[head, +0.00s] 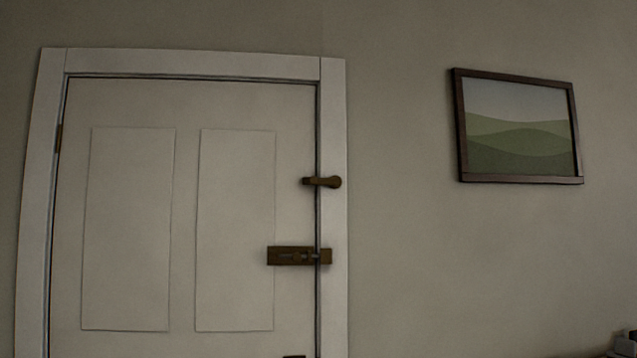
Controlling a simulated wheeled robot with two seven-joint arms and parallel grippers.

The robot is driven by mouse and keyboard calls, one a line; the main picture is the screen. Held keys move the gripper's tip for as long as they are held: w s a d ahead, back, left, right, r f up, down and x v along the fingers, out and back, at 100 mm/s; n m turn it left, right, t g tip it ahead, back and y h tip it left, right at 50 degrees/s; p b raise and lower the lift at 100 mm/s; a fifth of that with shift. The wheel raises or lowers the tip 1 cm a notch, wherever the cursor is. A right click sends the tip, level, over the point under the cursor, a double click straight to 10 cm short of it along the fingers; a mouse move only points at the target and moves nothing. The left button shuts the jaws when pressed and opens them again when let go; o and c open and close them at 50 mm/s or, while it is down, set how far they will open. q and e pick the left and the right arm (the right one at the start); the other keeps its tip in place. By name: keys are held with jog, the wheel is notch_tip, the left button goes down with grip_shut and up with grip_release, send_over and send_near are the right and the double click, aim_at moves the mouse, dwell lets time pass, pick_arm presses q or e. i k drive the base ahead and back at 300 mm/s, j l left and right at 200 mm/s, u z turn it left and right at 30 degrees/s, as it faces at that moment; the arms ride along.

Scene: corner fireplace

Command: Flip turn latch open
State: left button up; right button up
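A small brass-brown turn latch (322,182) sits at the right edge of the door, at upper height. Its bar lies about level, with the round end on the white frame and the narrow end reaching left across the gap onto the door. A white panelled door (186,220) stands shut in its frame (333,120). Below the latch, a brown slide bolt (290,256) is fixed to the door, and its right part sits on the frame. Neither of my grippers shows in the head view.
A framed landscape picture (517,128) hangs on the wall to the right. A dark object (625,343) shows partly at the bottom right corner. Another dark fitting (294,356) is cut off at the bottom edge of the door. The wall between door and picture is bare.

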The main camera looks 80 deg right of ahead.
aim_at(313, 180)
jog(key=z, duration=2.9)
